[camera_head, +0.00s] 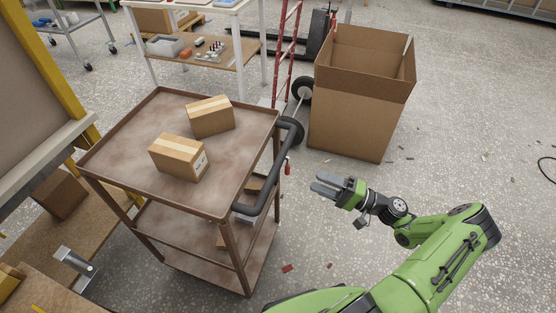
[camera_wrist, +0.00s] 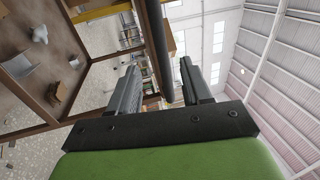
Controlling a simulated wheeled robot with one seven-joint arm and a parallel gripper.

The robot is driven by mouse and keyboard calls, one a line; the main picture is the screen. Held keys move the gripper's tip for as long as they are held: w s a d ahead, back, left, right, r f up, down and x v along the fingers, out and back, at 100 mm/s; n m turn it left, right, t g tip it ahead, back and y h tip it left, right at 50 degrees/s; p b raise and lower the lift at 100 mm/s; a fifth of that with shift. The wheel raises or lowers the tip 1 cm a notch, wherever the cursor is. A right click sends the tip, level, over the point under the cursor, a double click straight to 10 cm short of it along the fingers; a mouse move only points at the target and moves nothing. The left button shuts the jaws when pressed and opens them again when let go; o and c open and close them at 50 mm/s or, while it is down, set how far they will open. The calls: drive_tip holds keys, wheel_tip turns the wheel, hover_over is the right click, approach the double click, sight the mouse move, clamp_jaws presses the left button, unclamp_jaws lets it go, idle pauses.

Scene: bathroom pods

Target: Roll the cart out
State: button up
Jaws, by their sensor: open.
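A brown metal cart (camera_head: 125,165) with several shelves stands left of centre in the head view. Two cardboard boxes, one nearer (camera_head: 179,158) and one farther (camera_head: 210,117), lie on its top. Its black handle (camera_head: 270,180) is on the right side, facing my arm. My gripper (camera_head: 325,185) is open and empty, to the right of the handle and apart from it, fingers pointing at it. In the wrist view a dark bar (camera_wrist: 157,45), likely the handle, runs between the two fingers (camera_wrist: 160,88) from the top, beyond them. The cart's frame shows at left there.
A tall open cardboard box (camera_head: 350,115) stands behind my gripper. A red hand truck (camera_head: 288,50) with black wheels is close behind the cart. A workbench (camera_head: 205,50) stands at the back, and a yellow-framed station (camera_head: 62,75) is at left. The floor at right is mostly clear, with small debris.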

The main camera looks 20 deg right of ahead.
sight(278, 165)
drive_tip(key=x, duration=1.3)
drive_tip(key=shift+w+a+b, duration=0.1)
drive_tip(key=shift+w+b, duration=0.05)
drive_tip(key=shift+b, duration=0.15)
drive_tip(key=shift+c, duration=0.5)
clamp_jaws()
